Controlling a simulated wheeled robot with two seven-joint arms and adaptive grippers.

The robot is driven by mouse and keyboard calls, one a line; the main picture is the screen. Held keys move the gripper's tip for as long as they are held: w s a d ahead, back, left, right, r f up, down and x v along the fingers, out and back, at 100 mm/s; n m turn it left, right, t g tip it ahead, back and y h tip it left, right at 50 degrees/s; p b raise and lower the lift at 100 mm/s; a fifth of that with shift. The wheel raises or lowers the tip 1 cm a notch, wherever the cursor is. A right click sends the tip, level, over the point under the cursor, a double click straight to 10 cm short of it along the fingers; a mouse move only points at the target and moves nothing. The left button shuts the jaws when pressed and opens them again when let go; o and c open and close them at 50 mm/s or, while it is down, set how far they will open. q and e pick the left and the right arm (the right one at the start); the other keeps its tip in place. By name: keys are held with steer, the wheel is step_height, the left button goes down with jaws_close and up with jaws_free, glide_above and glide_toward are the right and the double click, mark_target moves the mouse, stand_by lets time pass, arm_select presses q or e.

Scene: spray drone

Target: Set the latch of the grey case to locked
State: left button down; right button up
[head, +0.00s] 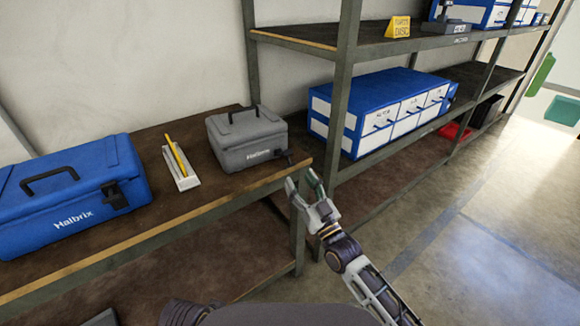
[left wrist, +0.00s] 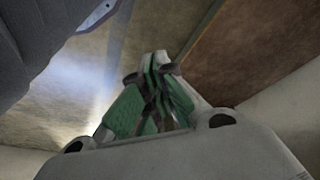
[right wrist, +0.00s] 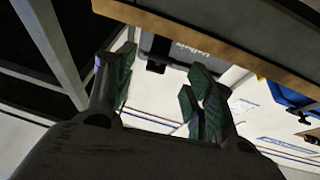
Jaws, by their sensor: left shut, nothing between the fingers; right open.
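The grey case (head: 245,142) stands closed near the right end of the workbench, its black handle on top. Its dark latch (head: 284,155) is at the front right corner; I cannot tell its setting. The right wrist view shows the case (right wrist: 182,52) and latch (right wrist: 155,67) upside down, beyond the bench edge. My right gripper (head: 302,178) is open and empty, just in front of the bench's right end, near the latch but apart from it. It also shows in the right wrist view (right wrist: 160,68). My left gripper (left wrist: 160,62) is shut and empty, away from the case.
A blue case (head: 70,195) stands at the left on the bench (head: 215,192). A yellow pencil-like item on a pale holder (head: 180,168) lies between the cases. A shelf rack post (head: 341,100) rises right of the grey case. The floor at right is clear.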

mark_target(290, 165)
steer(key=shift+b+x, duration=0.6)
steer(key=shift+x, duration=2.85)
jaws_close()
